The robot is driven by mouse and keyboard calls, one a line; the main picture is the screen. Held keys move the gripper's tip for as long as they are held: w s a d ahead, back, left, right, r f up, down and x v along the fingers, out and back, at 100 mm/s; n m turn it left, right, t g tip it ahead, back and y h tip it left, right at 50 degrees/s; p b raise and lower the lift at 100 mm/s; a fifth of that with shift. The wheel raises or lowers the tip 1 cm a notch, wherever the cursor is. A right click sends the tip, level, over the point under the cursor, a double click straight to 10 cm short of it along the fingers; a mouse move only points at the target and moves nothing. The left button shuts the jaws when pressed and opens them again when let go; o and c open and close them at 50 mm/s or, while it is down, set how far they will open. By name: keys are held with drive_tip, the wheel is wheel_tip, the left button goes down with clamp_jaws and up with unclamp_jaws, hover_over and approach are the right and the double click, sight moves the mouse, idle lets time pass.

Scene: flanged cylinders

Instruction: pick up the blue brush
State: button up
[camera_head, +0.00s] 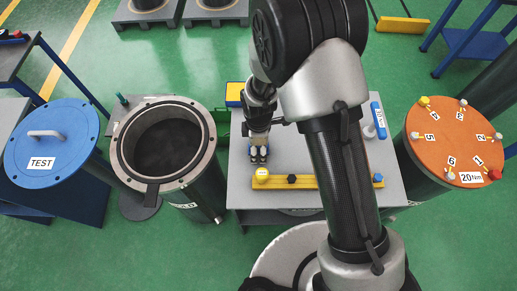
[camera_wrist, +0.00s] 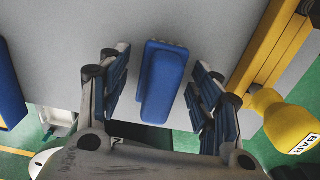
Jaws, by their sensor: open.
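The blue brush (camera_wrist: 163,82) lies on the grey table top (camera_wrist: 70,40) in the wrist view, a blue block with a raised narrower part along it. My gripper (camera_wrist: 162,65) is open, with one blue-padded finger on each side of the brush. Gaps show between the brush and both fingers. In the head view my gripper (camera_head: 258,154) points down over the left part of the grey table (camera_head: 290,155), just behind the yellow bar. The brush cannot be made out there behind the gripper.
A yellow bar (camera_head: 314,182) with a yellow knob (camera_head: 262,175) lies close to the gripper. A blue item (camera_head: 378,115) stands at the table's right. An open dark cylinder (camera_head: 206,150) and a blue lid (camera_head: 55,162) are left; an orange-topped cylinder (camera_head: 450,140) is right.

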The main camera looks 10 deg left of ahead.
drive_tip(key=c, duration=1.2)
